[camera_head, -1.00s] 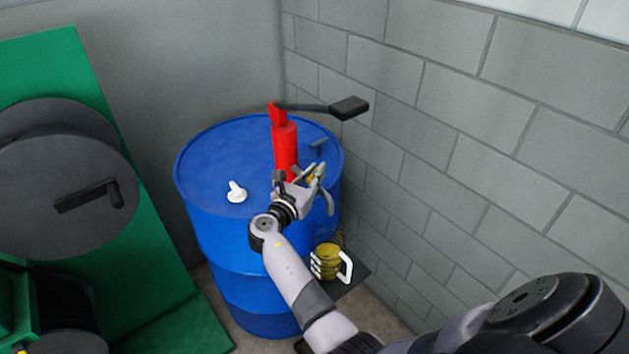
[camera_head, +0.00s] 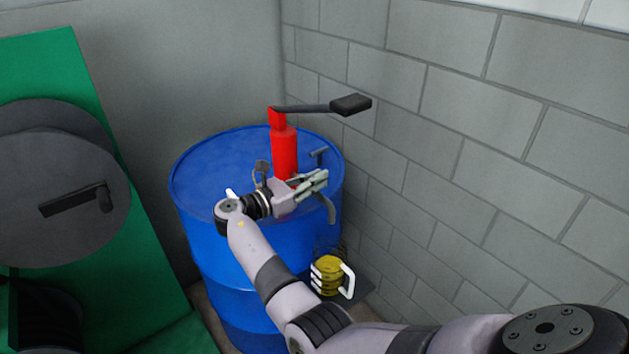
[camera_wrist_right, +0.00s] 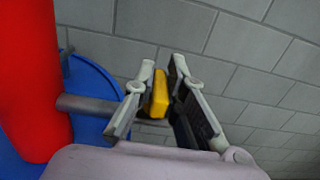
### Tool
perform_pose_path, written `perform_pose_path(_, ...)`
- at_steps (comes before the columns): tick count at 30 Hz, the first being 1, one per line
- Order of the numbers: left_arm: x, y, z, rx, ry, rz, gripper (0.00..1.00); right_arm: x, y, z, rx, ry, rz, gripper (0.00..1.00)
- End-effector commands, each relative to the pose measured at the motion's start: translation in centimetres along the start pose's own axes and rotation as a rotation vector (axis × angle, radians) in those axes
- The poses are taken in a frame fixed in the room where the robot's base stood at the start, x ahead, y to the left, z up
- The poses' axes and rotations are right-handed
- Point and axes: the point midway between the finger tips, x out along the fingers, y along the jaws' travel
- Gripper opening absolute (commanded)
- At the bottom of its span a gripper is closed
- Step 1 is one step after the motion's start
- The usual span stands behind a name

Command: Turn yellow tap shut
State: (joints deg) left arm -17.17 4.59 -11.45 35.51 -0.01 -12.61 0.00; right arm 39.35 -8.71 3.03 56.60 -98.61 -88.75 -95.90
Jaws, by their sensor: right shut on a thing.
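The yellow tap (camera_wrist_right: 158,95) shows in the right wrist view between the two fingers of my right gripper (camera_wrist_right: 165,98). The gripper is shut on it; the yellow piece rests against the left finger in the picture. In the head view my right gripper (camera_head: 320,182) is at the right side of the red pump (camera_head: 284,150), above the drum's rim, and covers the tap. A grey pipe (camera_wrist_right: 85,105) runs from the red pump body toward the tap. A grey curved spout (camera_head: 328,208) hangs down just below the fingers. My left gripper is out of view.
The pump stands on a blue drum (camera_head: 205,165). A black-ended pump lever (camera_head: 350,104) sticks out right above my gripper. A clear jug with yellow contents (camera_head: 328,275) stands low beside the drum.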

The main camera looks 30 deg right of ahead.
Motion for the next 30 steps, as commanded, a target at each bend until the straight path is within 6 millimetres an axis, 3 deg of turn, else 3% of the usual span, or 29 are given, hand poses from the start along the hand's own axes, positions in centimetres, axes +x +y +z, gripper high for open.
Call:
perform_pose_path(6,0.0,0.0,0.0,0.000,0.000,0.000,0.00,0.0,-0.1,-0.1,-0.001,0.002,-0.001,0.00)
perform_pose_path(7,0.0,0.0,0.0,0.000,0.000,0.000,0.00,0.0,-0.1,-0.1,-0.001,0.002,-0.001,0.12)
perform_pose_path(16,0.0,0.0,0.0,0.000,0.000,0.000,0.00,0.0,0.0,-0.1,0.000,0.001,0.000,0.32)
perform_pose_path(25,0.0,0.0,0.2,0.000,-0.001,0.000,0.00,-0.1,0.0,0.0,0.000,0.001,0.001,0.32)
perform_pose_path(30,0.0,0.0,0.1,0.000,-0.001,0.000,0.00,-2.1,0.1,-0.1,-0.001,0.002,0.004,0.32)
